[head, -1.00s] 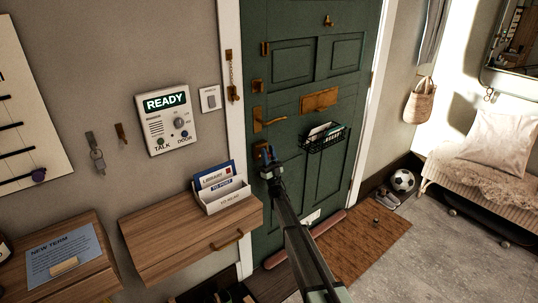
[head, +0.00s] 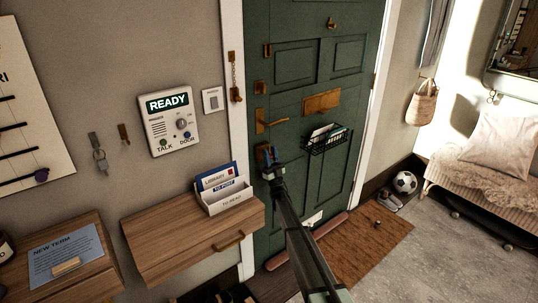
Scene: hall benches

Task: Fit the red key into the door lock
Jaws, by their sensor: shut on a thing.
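The dark green door (head: 345,82) fills the middle of the head view, shut in its white frame. Its brass lock plate (head: 261,158) sits near the left edge, below the lever handle (head: 270,122), and is partly covered by my gripper. My gripper (head: 270,157) is at this plate, with its jaws shut and pointing at the door. The red key cannot be made out; the jaws hide what they hold. I cannot tell whether a key tip is in the lock or just in front of it.
A wooden wall shelf (head: 185,250) with a letter holder (head: 228,197) stands close left of my arm. A wire basket (head: 325,143) hangs on the door to the right. Keys (head: 100,158) hang on the left wall. A doormat (head: 365,250) and football (head: 404,182) lie on the floor.

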